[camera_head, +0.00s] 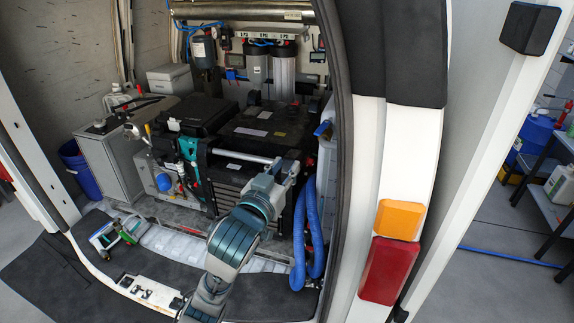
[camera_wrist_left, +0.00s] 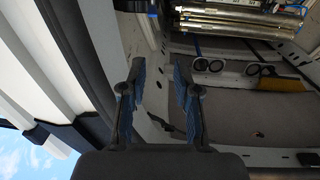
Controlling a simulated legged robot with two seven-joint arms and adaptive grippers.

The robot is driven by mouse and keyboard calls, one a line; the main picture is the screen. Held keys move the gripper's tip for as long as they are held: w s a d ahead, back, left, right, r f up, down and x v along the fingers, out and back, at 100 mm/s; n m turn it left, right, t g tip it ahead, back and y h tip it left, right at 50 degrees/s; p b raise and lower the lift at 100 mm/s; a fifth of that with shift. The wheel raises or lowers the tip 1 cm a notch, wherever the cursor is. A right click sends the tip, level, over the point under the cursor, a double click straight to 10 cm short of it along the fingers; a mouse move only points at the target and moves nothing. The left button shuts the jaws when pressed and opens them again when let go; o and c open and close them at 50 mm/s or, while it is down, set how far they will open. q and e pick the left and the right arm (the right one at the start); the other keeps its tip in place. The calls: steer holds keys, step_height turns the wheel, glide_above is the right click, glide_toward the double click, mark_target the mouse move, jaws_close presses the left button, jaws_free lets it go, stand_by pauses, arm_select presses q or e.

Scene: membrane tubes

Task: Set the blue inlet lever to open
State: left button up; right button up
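Silver membrane tubes (camera_head: 240,13) lie across the top of the van's rear opening; they also show at the top of the wrist view (camera_wrist_left: 240,18). Small blue fittings (camera_head: 232,74) show below them beside two upright filter housings (camera_head: 284,77). I cannot tell which blue part is the inlet lever, or its position. My left gripper (camera_wrist_left: 157,88) is open and empty in the wrist view, its blue-padded fingers apart, with no lever between them. In the head view my left arm reaches up into the van, ending beside the black equipment. My right gripper is not in view.
Black cases (camera_head: 262,127) fill the van's middle. A blue hose (camera_head: 313,235) hangs by the right door pillar (camera_head: 372,150), close to my left arm. A grey cabinet (camera_head: 110,155) and a blue bin (camera_head: 80,172) stand at left.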

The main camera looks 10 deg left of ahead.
arm_select(q)
steer(key=s, duration=0.2)
steer(key=s+a, duration=0.1)
steer(key=s, duration=0.2)
steer(key=shift+s+a+f, duration=0.1)
steer(key=shift+s, duration=0.2)
steer(key=shift+f, duration=0.1)
